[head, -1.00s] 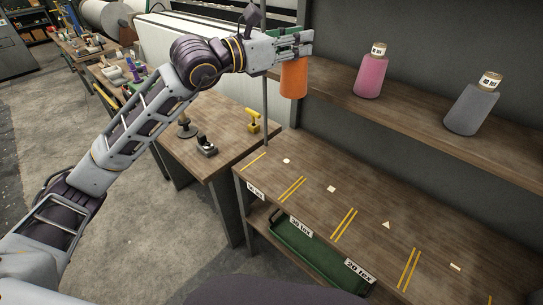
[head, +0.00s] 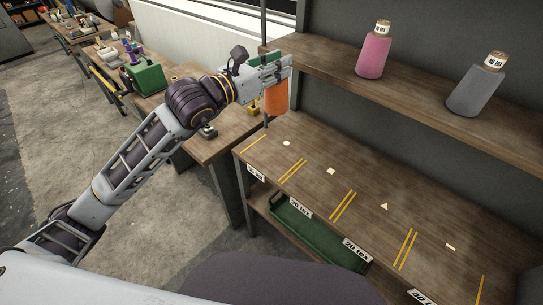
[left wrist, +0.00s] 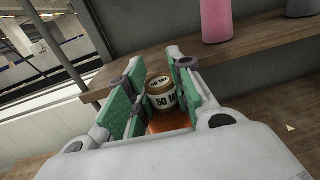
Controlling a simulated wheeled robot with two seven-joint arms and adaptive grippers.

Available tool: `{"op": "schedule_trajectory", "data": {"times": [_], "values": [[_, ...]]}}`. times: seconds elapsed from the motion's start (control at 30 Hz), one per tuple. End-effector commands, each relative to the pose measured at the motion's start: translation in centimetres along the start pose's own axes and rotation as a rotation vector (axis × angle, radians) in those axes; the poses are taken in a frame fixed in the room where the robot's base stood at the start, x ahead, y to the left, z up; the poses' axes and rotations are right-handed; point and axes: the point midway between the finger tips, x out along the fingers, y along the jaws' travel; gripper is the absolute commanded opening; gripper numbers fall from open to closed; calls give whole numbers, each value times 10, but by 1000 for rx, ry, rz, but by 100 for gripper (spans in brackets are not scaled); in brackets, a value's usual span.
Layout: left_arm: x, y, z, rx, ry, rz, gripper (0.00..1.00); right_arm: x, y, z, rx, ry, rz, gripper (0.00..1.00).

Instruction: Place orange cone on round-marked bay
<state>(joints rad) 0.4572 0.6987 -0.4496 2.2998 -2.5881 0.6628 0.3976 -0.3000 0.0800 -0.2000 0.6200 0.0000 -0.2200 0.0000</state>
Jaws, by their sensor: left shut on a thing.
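The orange cone (head: 275,98) is held upright in my left gripper (head: 275,68), above the left end of the lower shelf. In the left wrist view the cone's labelled top (left wrist: 162,95), reading "50 te" with the rest cut off, sits between the green finger pads of my left gripper (left wrist: 152,98). The round-marked bay has a white round mark (head: 287,143) and lies below and slightly right of the cone. The cone is apart from the shelf surface. My right gripper is not in view.
A pink cone (head: 374,55) and a grey cone (head: 477,90) stand on the upper shelf (head: 420,88). Yellow lines divide the lower shelf (head: 365,185) into bays with square, triangle and bar marks; these bays are empty. A green tray (head: 305,232) sits underneath. A metal post (head: 264,25) rises behind my gripper.

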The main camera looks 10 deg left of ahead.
Motion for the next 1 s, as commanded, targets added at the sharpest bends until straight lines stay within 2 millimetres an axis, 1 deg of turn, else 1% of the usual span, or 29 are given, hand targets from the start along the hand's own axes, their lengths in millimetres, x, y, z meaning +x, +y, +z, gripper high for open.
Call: {"op": "schedule_trajectory", "data": {"times": [0.8, 1.0], "values": [[-31, 13, -77, -4, 0, 138, 0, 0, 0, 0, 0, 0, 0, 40], [-37, 15, -92, -8, -4, 165, 0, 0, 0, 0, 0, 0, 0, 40]]}}
